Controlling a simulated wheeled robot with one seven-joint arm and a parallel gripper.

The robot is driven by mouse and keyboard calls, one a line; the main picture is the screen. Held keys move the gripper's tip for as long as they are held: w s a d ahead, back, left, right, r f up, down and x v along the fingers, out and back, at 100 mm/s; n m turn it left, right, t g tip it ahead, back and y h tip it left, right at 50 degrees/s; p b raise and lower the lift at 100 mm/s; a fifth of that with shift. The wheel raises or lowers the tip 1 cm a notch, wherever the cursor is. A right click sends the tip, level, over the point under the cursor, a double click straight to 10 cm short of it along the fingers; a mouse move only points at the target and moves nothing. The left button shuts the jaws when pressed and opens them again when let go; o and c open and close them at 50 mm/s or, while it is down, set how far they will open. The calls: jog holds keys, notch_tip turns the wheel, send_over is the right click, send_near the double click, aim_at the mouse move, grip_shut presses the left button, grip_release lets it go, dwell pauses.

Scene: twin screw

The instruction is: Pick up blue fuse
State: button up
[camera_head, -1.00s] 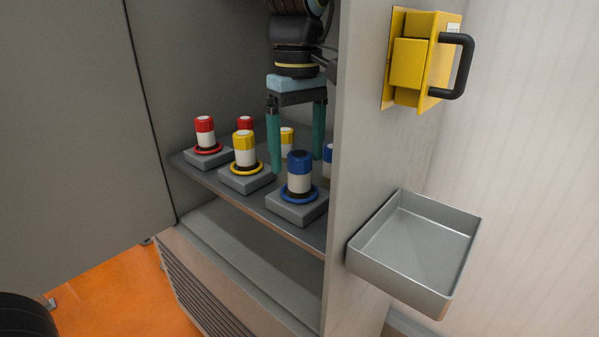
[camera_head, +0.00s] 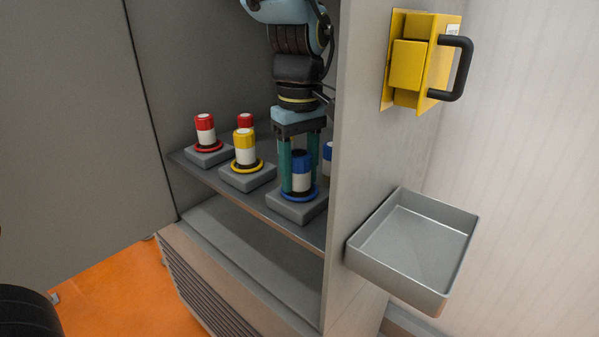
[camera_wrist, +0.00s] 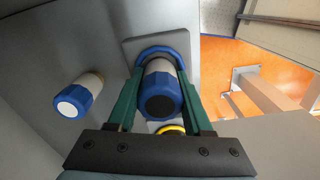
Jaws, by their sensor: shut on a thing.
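The front blue fuse (camera_head: 302,174) has a blue cap with a dark top and a white body. It stands upright in a blue-ringed grey base (camera_head: 297,207) at the shelf's front right. My gripper (camera_head: 300,183) has come down around it, with green fingers on either side. In the wrist view the blue fuse (camera_wrist: 160,92) lies between the fingers of my gripper (camera_wrist: 160,95), which is shut on it. The blue ring and base still show at its lower end. A second blue fuse (camera_wrist: 79,96) stands beside it, and is partly hidden behind the cabinet wall in the head view (camera_head: 327,158).
Two red fuses (camera_head: 205,132) and a yellow fuse (camera_head: 245,150) stand left on the same shelf (camera_head: 200,176). The cabinet's side wall (camera_head: 350,150) is close on the right. Outside it are a grey tray (camera_head: 415,245) and a yellow box with a black handle (camera_head: 420,62).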

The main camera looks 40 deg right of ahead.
aim_at(298, 152)
grip_shut()
dwell(0.5)
jog(key=shift+w+r+b, duration=0.25)
jog(key=shift+r+b, duration=0.15)
jog(key=shift+r, duration=0.2)
notch_tip(298, 152, up, 10)
jog(key=shift+r+b, duration=0.1)
jog(key=shift+b, duration=0.35)
jog(key=w+a+b, duration=0.1)
jog(key=w+a, duration=0.1)
jog(key=w, duration=0.7)
jog(key=w+a+r+b, duration=0.1)
jog(key=w+a, duration=0.2)
jog(key=w, duration=0.7)
jog(key=shift+r+p, duration=2.55)
jog(key=shift+p, duration=0.05)
